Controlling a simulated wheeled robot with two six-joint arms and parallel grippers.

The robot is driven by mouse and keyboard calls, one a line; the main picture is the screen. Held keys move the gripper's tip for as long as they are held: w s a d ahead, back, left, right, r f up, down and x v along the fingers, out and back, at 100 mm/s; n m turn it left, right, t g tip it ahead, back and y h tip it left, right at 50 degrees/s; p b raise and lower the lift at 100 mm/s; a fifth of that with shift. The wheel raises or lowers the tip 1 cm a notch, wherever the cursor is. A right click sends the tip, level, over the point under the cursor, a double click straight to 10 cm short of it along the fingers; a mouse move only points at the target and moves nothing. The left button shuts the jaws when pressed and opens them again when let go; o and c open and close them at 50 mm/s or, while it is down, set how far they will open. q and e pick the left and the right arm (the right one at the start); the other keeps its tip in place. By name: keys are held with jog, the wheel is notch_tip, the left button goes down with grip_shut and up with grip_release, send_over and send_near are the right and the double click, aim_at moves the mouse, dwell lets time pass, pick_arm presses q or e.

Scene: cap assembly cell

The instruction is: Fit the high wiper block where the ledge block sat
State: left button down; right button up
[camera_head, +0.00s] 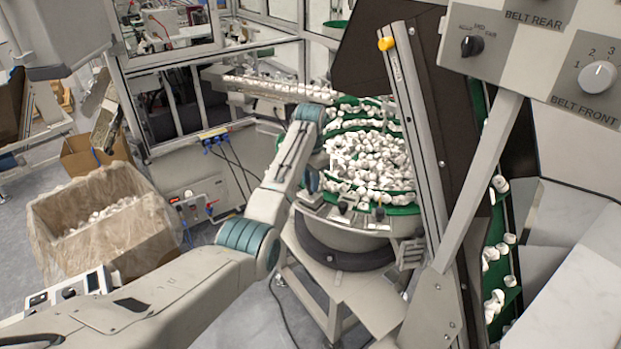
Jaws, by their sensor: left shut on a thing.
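My left arm comes in from the lower left and bends over the front left rim of the round feeder bowl (345,243). My left gripper (336,190) is small in the picture, at the bowl's front rim by the green track. It is shut on a small part there, partly hidden by my wrist. I cannot tell whether this part is the high wiper block or the ledge block. Small fittings with dark knobs (343,207) sit along the front rim, close to the gripper. My right gripper is not in view.
White caps (368,160) fill the bowl. A grey inclined conveyor (425,130) stands just right of it, with a control panel (560,50) at the upper right. A lined carton (100,240) of white caps is at the left. A cap-filled rail (270,88) runs behind.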

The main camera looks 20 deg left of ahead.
pick_arm(q)
jog(key=shift+f, duration=0.55)
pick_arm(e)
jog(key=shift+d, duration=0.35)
pick_arm(q)
jog(key=shift+f, duration=0.7)
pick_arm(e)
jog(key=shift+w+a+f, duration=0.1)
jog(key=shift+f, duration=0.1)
pick_arm(q)
jog(key=c, duration=1.1)
grip_release()
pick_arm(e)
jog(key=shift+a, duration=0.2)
pick_arm(q)
jog(key=shift+s, duration=0.1)
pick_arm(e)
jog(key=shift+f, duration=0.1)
